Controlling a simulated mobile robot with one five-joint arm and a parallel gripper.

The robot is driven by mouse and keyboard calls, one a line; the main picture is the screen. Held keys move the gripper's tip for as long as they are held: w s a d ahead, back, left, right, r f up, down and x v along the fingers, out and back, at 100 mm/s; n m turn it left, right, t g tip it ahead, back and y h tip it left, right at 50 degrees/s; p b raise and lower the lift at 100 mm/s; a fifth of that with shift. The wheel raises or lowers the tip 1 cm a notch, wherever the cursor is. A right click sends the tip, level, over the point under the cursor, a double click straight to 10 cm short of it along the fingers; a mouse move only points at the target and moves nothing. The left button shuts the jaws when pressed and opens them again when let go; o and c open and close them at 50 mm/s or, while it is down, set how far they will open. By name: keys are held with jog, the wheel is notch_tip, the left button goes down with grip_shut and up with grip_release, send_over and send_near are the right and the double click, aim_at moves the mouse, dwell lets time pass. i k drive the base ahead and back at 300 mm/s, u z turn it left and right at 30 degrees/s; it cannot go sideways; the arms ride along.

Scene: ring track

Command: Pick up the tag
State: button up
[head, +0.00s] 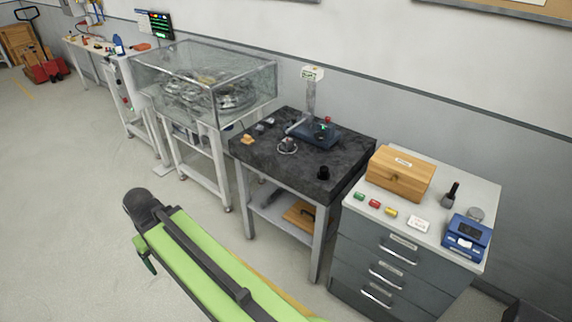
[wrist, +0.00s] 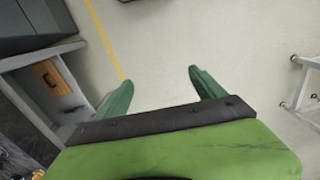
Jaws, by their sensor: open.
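Small coloured pieces that may be tags lie in a row on the light top of the grey drawer cabinet (head: 415,228) in the head view: a green one (head: 359,196), a red one (head: 375,204) and a yellow one (head: 391,212). A white card (head: 418,224) lies beside them. I cannot tell which is the tag. My gripper (wrist: 158,78) is open and empty in the wrist view, with bare floor beyond its two green fingers. My green arm (head: 205,262) shows low in the head view, apart from the cabinet.
The cabinet also bears a wooden box (head: 400,174), a dark stamp-like tool (head: 450,195) and a blue device (head: 466,238). A dark stone-topped table (head: 262,150) with instruments stands left of it. A glass-cased machine (head: 205,80) is farther left. Floor in front is clear.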

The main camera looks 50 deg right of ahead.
aim_at(373, 203)
jog(key=z, duration=2.15)
jog(key=i, duration=0.45)
jog(key=u, duration=1.35)
jog(key=k, duration=0.1)
jog(key=z, duration=2.1)
jog(key=i, duration=0.1)
jog(key=u, duration=3.1)
